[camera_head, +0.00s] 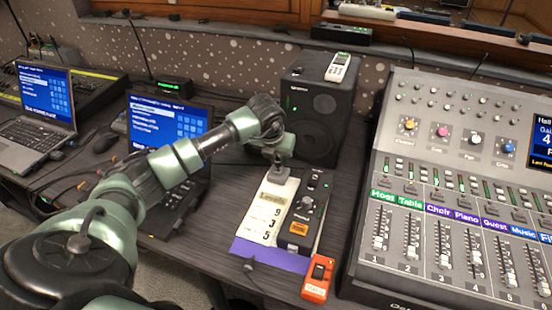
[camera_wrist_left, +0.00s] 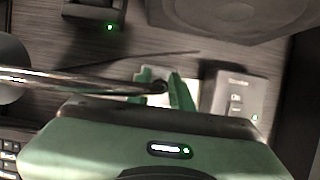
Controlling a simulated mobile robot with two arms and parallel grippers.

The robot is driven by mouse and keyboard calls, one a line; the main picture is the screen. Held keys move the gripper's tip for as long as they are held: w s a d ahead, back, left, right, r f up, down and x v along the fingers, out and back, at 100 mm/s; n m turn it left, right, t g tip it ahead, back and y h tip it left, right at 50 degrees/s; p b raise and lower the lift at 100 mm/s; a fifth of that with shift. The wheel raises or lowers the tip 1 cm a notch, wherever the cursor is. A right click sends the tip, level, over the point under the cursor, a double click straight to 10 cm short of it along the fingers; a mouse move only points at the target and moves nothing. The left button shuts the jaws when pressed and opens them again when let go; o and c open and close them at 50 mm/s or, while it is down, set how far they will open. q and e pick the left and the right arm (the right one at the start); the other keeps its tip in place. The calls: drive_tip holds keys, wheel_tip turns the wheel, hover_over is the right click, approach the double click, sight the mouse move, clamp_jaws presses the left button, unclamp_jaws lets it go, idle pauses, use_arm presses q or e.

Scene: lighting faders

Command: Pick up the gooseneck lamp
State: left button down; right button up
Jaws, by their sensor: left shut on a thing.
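My left gripper (camera_head: 270,178) points down over the pale sheet beside the mixing desk. In the left wrist view its green fingers (camera_wrist_left: 163,90) are closed around the end of a shiny tube. This tube looks like the neck of the gooseneck lamp (camera_wrist_left: 75,80), which runs out to the left edge of that view. A rounded grey part shows at that edge, and I cannot tell whether it belongs to the lamp. In the head view the arm and gripper hide most of the lamp. My right gripper is not in view.
A black speaker (camera_head: 310,115) stands just behind the gripper. A small black device (camera_head: 308,212) and an orange box (camera_head: 318,278) are beside and in front of it. The mixing desk (camera_head: 365,215) fills the right. Two laptops (camera_head: 45,95) stand left, one partly behind my arm.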

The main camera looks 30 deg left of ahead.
use_arm(q)
wheel_tip(320, 180, up, 22)
drive_tip(key=p, duration=0.1)
idle(0.6)
drive_tip(key=shift+f, duration=0.1)
